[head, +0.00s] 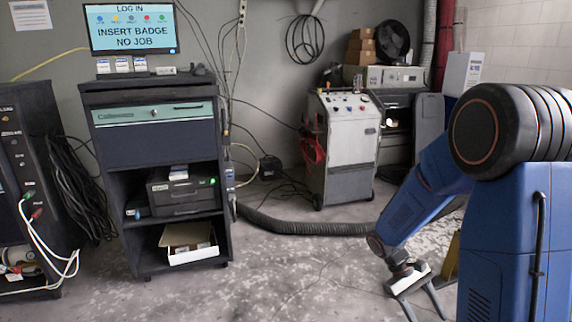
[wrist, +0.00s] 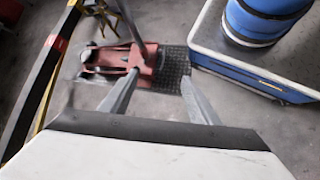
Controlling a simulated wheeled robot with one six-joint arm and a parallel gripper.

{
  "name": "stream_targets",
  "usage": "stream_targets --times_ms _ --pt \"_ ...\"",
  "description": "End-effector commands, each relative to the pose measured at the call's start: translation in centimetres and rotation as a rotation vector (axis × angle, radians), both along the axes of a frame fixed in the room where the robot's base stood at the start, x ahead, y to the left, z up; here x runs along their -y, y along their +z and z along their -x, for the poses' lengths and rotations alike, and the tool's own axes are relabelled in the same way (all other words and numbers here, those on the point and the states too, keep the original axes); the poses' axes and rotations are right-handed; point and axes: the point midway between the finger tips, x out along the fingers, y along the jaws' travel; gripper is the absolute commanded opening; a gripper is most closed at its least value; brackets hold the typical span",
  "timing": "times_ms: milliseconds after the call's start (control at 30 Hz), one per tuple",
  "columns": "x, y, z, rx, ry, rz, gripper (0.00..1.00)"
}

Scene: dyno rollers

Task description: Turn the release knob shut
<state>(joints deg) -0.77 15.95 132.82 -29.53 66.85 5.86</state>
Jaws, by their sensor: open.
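My gripper (head: 420,298) hangs low at the lower right of the head view, pointing down at the floor. In the wrist view its two fingers (wrist: 157,88) are spread apart with nothing between them. Beyond the fingertips a red floor jack (wrist: 148,58) stands on the floor, with a grey handle rod rising toward the top of the picture. The gripper appears above the jack and apart from it. I cannot make out the release knob; the jack is small and slightly blurred. The jack does not show clearly in the head view.
A dark textured plate (wrist: 174,66) lies beside the jack. Yellow-and-black bars (wrist: 42,62) run along the left of the wrist view. A dark tool cabinet (head: 160,130) and a grey machine (head: 345,150) stand behind a thick hose (head: 300,227).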

Motion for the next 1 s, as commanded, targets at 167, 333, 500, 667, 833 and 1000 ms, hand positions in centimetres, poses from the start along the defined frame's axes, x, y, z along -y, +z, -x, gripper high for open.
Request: stream_targets --times_ms 167,333,500,667,833,1000 --pt "-1.1 3.3 1.1 0.108 -0.031 -0.045 0.56" --pt "-2.3 6.0 2.4 0.209 -0.059 -0.090 0.56" --pt "-3.4 8.5 3.8 0.309 -0.085 -0.137 0.56" --pt "-4.5 10.7 5.2 0.404 -0.104 -0.182 0.56" --pt "-5.6 12.8 6.8 0.506 -0.122 -0.232 0.56" --pt "-6.8 14.8 8.5 0.608 -0.138 -0.283 0.56"
